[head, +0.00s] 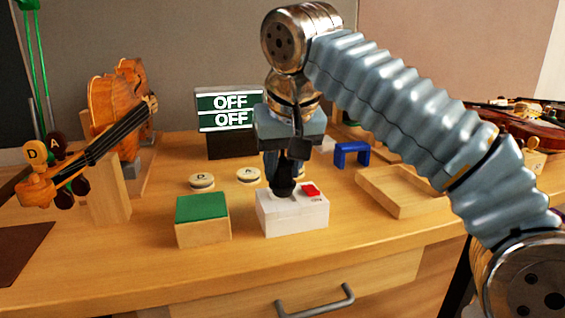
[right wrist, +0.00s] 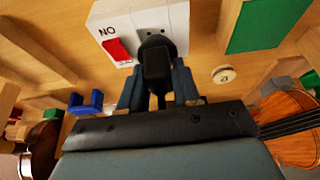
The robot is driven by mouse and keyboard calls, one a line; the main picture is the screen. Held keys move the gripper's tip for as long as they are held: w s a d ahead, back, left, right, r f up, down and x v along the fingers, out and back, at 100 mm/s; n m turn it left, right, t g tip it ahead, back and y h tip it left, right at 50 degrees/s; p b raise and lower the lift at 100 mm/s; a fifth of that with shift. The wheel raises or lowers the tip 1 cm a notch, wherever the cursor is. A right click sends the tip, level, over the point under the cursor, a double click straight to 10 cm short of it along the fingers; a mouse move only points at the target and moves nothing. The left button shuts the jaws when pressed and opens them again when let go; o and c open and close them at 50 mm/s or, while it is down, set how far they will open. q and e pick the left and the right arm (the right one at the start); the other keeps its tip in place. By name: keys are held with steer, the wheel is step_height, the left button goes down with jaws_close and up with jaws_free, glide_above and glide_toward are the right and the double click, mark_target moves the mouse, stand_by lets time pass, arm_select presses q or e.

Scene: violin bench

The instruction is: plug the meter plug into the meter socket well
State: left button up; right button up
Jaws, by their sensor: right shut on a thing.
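The black meter plug (head: 284,187) is upright in my right gripper (head: 286,158), over the left part of the white socket box's top. The white box (head: 292,217) carries the meter socket and a red rocker switch (head: 310,190). In the right wrist view the plug (right wrist: 157,62) sits between the two fingers (right wrist: 158,88), which are shut on it, and its front end overlaps the white box (right wrist: 172,14). The plug hides the socket well, so I cannot tell whether it is seated. My left gripper is not in view.
A display (head: 229,111) behind reads OFF twice. A green-topped block (head: 203,220) stands left of the box. Round discs (head: 248,175), a blue bracket (head: 352,153) and a wooden tray (head: 400,207) are around it. A violin (head: 112,115) stands at the left.

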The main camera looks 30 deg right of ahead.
steer(key=shift+f+b, duration=0.75)
steer(key=shift+f, duration=0.25)
steer(key=o, duration=1.1)
steer(key=shift+c, duration=0.2)
steer(key=shift+s+r, duration=0.1)
steer(key=shift+r, duration=0.25)
steer(key=p+v, duration=0.5)
steer(key=v, duration=0.8)
steer(key=shift+s+p, duration=0.15)
steer(key=shift+p, duration=0.2)
